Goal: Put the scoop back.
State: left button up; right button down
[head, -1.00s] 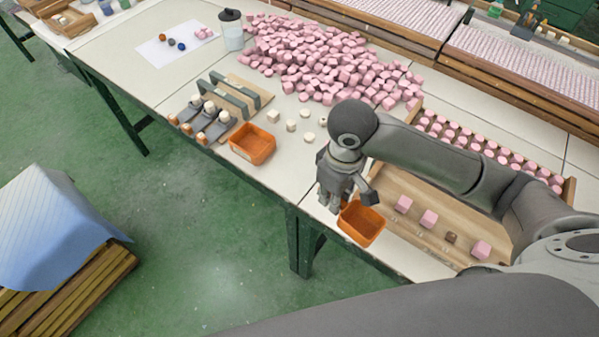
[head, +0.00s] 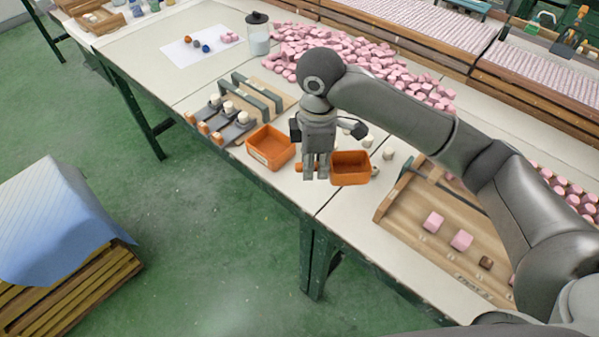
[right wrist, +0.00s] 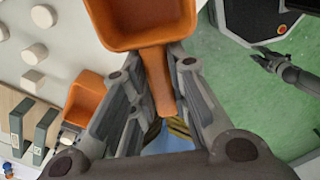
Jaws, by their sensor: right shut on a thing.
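The orange scoop (head: 351,165) has a square open pan and a short handle. My right gripper (head: 315,172) is shut on its handle, pan to the right, over the table near its front edge. In the right wrist view the handle (right wrist: 157,85) runs between the fingers and the pan (right wrist: 140,20) looks empty. I cannot tell how high it is held. A second orange container (head: 270,150) stands left of the gripper; it also shows in the right wrist view (right wrist: 85,100). My left gripper (right wrist: 268,60) is small at the right of that view, its jaws unclear.
Left of the second container are grey holders with orange ends (head: 215,122) and a wooden stand with green uprights (head: 256,95). A wooden tray (head: 400,190) with pink pieces lies to the right. Pink pieces (head: 390,75) are heaped behind. White pieces lie near the scoop.

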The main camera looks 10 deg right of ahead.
jog(key=w+a+f, duration=0.1)
jog(key=w+f, duration=0.3)
jog(key=w+a+f, duration=0.1)
jog(key=f, duration=0.1)
jog(key=shift+w+a+f, duration=0.35)
jog(key=shift+w+f, duration=0.05)
jog(key=shift+f, duration=1.45)
jog(key=c, duration=1.4)
grip_release()
jog(key=shift+f, duration=0.1)
notch_tip(320, 180, up, 12)
jog(key=shift+r, duration=0.15)
